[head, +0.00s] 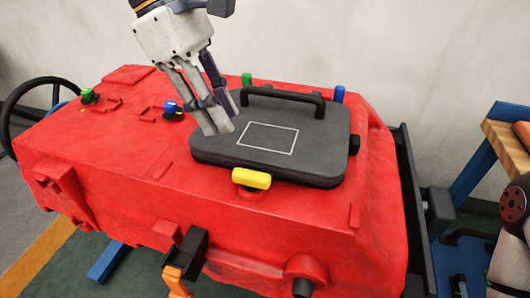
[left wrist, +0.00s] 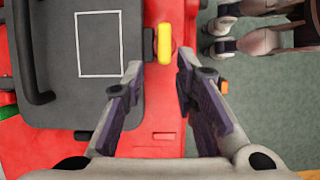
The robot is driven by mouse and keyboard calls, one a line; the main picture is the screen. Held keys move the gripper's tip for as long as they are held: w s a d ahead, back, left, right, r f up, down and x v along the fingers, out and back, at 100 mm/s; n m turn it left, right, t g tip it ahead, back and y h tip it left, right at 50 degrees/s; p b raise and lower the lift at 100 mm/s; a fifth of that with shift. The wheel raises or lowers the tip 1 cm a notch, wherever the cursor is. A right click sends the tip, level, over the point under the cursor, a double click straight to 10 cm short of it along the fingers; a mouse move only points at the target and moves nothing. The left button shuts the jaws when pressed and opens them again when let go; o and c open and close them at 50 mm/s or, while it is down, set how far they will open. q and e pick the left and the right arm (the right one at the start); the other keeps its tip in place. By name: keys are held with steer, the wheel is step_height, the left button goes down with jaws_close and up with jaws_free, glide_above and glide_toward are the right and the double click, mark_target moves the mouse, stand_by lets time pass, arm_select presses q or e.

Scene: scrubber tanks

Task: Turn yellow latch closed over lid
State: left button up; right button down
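The yellow latch (head: 251,179) sits at the near edge of the dark grey lid (head: 310,155) on the red tank. It lies along that edge, beside the lid and not across it. In the left wrist view the latch (left wrist: 164,43) is ahead of the fingertips, roughly in line with the gap between them. My left gripper (head: 221,113) is over the left part of the lid in the head view, fingers pointing down. In the left wrist view its fingers (left wrist: 158,72) are apart with nothing between them. Part of my right gripper (left wrist: 225,32) seems to show at top right; its opening is unclear.
A black handle (head: 285,98) stands up along the lid's far side. Green (head: 88,95) and blue (head: 171,107) knobs stand on the tank's left part. A blue post (head: 339,94) is behind the lid. The tank top right around the latch is clear.

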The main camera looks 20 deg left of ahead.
mark_target(249, 173)
arm_select(q)
steer(key=x, duration=0.7)
steer(key=b+x, duration=0.1)
steer(key=x, duration=0.3)
steer(key=shift+s+a+f, duration=0.2)
steer(key=shift+s, duration=0.1)
steer(key=shift+c, duration=0.6)
jaws_close()
